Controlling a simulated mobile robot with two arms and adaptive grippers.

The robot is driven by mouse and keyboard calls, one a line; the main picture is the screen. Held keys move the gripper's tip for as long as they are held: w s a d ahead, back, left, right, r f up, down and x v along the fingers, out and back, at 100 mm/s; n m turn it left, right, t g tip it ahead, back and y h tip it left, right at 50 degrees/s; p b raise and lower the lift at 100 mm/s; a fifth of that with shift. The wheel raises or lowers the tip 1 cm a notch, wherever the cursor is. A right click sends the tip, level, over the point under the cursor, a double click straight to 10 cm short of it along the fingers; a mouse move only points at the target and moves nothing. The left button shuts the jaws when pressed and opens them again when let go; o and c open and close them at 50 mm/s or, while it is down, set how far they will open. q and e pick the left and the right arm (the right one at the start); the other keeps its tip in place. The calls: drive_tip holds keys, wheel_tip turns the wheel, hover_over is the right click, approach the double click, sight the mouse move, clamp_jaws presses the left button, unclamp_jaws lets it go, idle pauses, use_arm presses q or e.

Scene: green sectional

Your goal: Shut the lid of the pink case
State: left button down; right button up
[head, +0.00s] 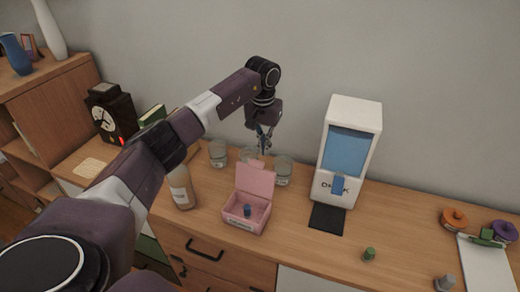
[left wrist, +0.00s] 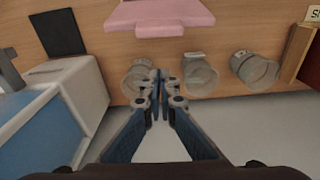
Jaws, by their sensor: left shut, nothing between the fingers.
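The pink case (head: 243,222) stands on the wooden cabinet top with its lid (head: 256,180) raised roughly upright at its back. A small blue object (head: 247,210) is inside the case. My left gripper (head: 264,148) is shut and empty, pointing down above and behind the lid, over the glass jars. In the left wrist view the lid (left wrist: 160,14) shows at the top edge, apart from my left fingertips (left wrist: 160,78). The case's inside is hidden in that view. My right gripper is not in view.
Several glass jars (head: 283,170) stand behind the case. A tan bottle (head: 181,188) stands to its left. A white and blue dispenser (head: 348,150) with a black mat (head: 326,218) is to the right. The wall is close behind.

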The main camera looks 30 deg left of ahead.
sight(255, 178)
use_arm(q)
drive_tip(key=shift+s+d+r+p, duration=0.15)
drive_tip(key=shift+s+p, duration=0.2)
drive_tip(key=shift+s, duration=0.3)
drive_tip(key=shift+s+d+r+p, duration=0.1)
drive_tip(key=shift+s+p, duration=0.2)
drive_tip(key=shift+s, duration=0.3)
drive_tip(key=shift+s+d+r+p, duration=0.15)
drive_tip(key=shift+s+p, duration=0.2)
drive_tip(key=shift+s, duration=0.3)
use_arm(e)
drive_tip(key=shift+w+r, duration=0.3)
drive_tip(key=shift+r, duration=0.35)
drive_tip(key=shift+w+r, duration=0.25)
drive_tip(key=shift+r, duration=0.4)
use_arm(q)
drive_tip(key=shift+f, duration=0.1)
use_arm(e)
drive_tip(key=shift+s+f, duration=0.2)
